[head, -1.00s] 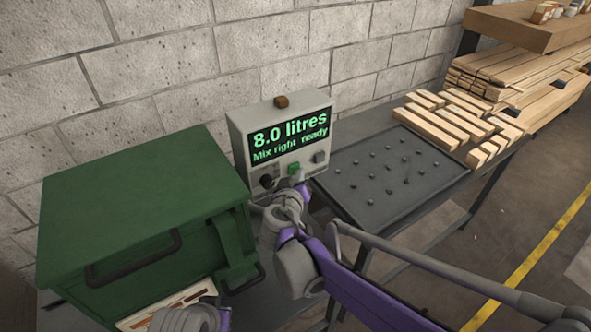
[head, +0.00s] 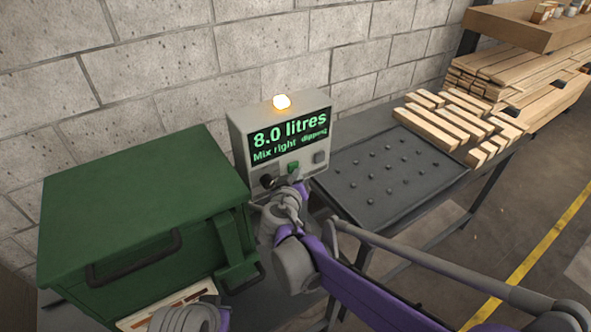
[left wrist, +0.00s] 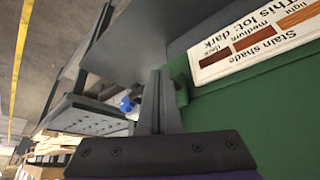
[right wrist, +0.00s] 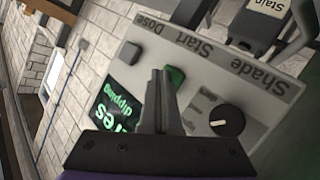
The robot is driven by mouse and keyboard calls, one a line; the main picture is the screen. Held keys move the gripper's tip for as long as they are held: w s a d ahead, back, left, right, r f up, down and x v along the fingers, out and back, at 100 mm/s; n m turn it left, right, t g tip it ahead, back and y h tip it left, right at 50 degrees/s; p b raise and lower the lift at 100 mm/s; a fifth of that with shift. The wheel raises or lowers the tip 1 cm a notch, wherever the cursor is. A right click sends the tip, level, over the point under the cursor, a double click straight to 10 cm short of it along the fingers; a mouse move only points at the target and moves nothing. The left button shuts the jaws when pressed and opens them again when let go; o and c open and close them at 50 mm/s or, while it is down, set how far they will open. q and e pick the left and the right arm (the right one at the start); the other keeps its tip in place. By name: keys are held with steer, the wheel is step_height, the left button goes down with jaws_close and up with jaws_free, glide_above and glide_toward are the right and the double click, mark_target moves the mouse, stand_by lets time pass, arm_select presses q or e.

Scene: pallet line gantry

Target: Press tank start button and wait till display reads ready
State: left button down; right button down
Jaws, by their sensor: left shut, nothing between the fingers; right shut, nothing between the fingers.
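The amber lamp (head: 282,102) on top is lit. The green start button (head: 293,167) is on the lower front, also seen in the right wrist view (right wrist: 176,75) by the "Start" label. My right gripper (right wrist: 161,72) is shut and empty, its tips right at the button's edge; whether they touch it I cannot tell. My left gripper (left wrist: 156,74) is shut and empty, low by the green tank (head: 140,200).
A black dial (right wrist: 226,121) and a grey button (right wrist: 129,53) flank the start button. A stain shade card (left wrist: 255,40) is on the tank's front. A dark studded tray (head: 385,200) and wooden slats (head: 450,125) lie to the right.

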steer(key=shift+s+d, duration=0.5)
steer(key=shift+s, duration=0.2)
steer(key=shift+s+d+p, duration=0.2)
steer(key=shift+s+d, duration=0.55)
steer(key=shift+s, duration=0.3)
steer(key=shift+s+d+p, duration=0.15)
steer(key=shift+s+d, duration=0.6)
steer(key=shift+s, duration=0.25)
steer(key=s+d+f+m+g+h, duration=0.1)
steer(key=s+d+f+m+g, duration=0.15)
steer(key=s+d, duration=0.45)
steer(key=s+d+f+m+g, duration=0.1)
steer(key=s+d+f+g, duration=0.2)
steer(key=s+d, duration=0.45)
steer(key=s+d+f+g+y, duration=0.1)
steer(key=s+f, duration=0.1)
steer(key=s, duration=0.3)
steer(key=s+d+f+g+y, duration=0.1)
steer(key=s+f+g, duration=0.1)
steer(key=s, duration=0.4)
steer(key=shift+s+d+f+y, duration=0.25)
steer(key=shift+d+f+y, duration=0.05)
steer(key=shift+d+y, duration=0.1)
